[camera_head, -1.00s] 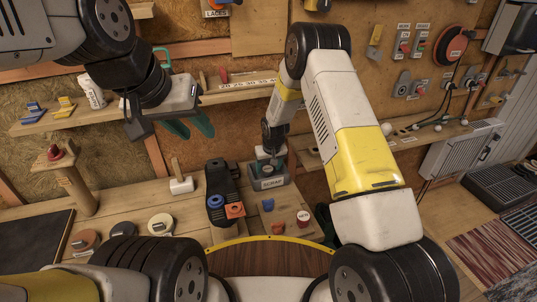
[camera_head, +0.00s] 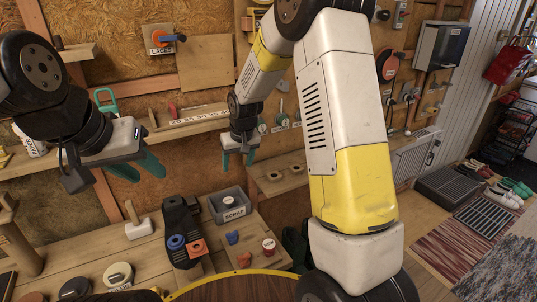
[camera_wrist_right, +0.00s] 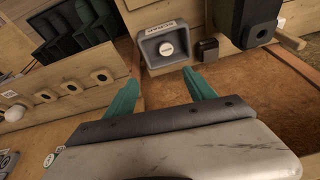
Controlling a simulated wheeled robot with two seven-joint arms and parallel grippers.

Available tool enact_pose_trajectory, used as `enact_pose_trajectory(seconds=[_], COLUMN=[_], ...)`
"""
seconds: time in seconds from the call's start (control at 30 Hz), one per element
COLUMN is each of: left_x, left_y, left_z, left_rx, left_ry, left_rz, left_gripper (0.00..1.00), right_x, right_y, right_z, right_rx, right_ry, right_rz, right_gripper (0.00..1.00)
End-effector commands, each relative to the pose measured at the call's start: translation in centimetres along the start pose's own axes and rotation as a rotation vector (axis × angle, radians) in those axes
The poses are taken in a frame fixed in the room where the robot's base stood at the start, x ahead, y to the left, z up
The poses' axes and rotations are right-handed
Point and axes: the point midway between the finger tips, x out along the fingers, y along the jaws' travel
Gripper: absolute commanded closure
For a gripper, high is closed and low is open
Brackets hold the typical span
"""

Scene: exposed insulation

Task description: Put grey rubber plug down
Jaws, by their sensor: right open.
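The grey scrap bin (camera_head: 232,208) stands on the workbench, with a label on its front. A small pale round piece (camera_head: 229,200), which looks like the grey rubber plug, lies inside it. In the right wrist view the bin (camera_wrist_right: 147,58) is ahead of the fingertips, with the round piece (camera_wrist_right: 167,49) on its floor, apart from the fingers. My right gripper (camera_head: 238,160) is above and behind the bin, its teal fingers spread and empty. My left gripper (camera_head: 138,172) hangs at the left, fingers apart, with nothing visible between them.
A black holder (camera_head: 181,225) and a mallet (camera_head: 138,224) stand left of the bin. A wall shelf (camera_head: 190,121) runs behind the grippers.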

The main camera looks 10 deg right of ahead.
Motion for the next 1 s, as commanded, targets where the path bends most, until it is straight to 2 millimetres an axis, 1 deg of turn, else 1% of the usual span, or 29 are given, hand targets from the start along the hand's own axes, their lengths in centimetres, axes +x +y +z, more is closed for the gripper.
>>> enact_pose_trajectory(seconds=[0.03, 0.07, 0.1, 0.17, 0.2, 0.27, 0.3, 0.37, 0.4, 0.47, 0.5, 0.6, 0.73, 0.83, 0.9, 1.0], left_x=[0.0, 0.0, 0.0, 0.0, 0.0, 0.0, 0.0, 0.0, 0.0, 0.0, 0.0, 0.0, 0.0, 0.0, 0.0, 0.0], left_y=[0.0, 0.0, 0.0, 0.0, 0.0, 0.0, 0.0, 0.0, 0.0, 0.0, 0.0, 0.0, 0.0, 0.0, 0.0, 0.0], left_z=[0.0, 0.0, 0.0, 0.0, 0.0, 0.0, 0.0, 0.0, 0.0, 0.0, 0.0, 0.0, 0.0, 0.0, 0.0, 0.0], left_rx=[0.000, 0.000, 0.000, 0.000, 0.000, 0.000, 0.000, 0.000, 0.000, 0.000, 0.000, 0.000, 0.000, 0.000, 0.000, 0.000], left_ry=[0.000, 0.000, 0.000, 0.000, 0.000, 0.000, 0.000, 0.000, 0.000, 0.000, 0.000, 0.000, 0.000, 0.000, 0.000, 0.000], left_rz=[0.000, 0.000, 0.000, 0.000, 0.000, 0.000, 0.000, 0.000, 0.000, 0.000, 0.000, 0.000, 0.000, 0.000, 0.000, 0.000], left_gripper=[0.64, 0.64, 0.64, 0.64, 0.64, 0.64, 0.64, 0.64, 0.64, 0.64, 0.64, 0.64, 0.64, 0.64, 0.64, 0.64], right_x=[-3.4, -5.1, -7.3, -10.4, -12.4, -15.2, -17.0, -19.4, -20.9, -23.0, -24.2, -26.5, -28.2, -28.8, -28.9, -29.0], right_y=[0.8, 1.1, 1.4, 2.0, 2.3, 2.7, 2.9, 3.0, 3.1, 3.2, 3.1, 2.9, 2.5, 2.2, 2.1, 2.0], right_z=[0.3, 0.8, 1.4, 2.6, 3.6, 5.2, 6.3, 8.1, 9.4, 11.5, 12.9, 16.3, 19.8, 21.5, 22.1, 22.5], right_rx=[0.021, 0.032, 0.046, 0.066, 0.078, 0.095, 0.106, 0.120, 0.131, 0.144, 0.151, 0.169, 0.185, 0.190, 0.193, 0.194], right_ry=[0.024, 0.032, 0.044, 0.060, 0.070, 0.087, 0.099, 0.117, 0.128, 0.146, 0.158, 0.185, 0.211, 0.223, 0.227, 0.228], right_rz=[-0.004, -0.006, -0.011, -0.016, -0.019, -0.024, -0.027, -0.032, -0.035, -0.038, -0.040, -0.044, -0.046, -0.047, -0.047, -0.047], right_gripper=[0.36, 0.36, 0.36, 0.36, 0.36, 0.36, 0.36, 0.36, 0.36, 0.36, 0.36, 0.36, 0.36, 0.36, 0.36, 0.36])
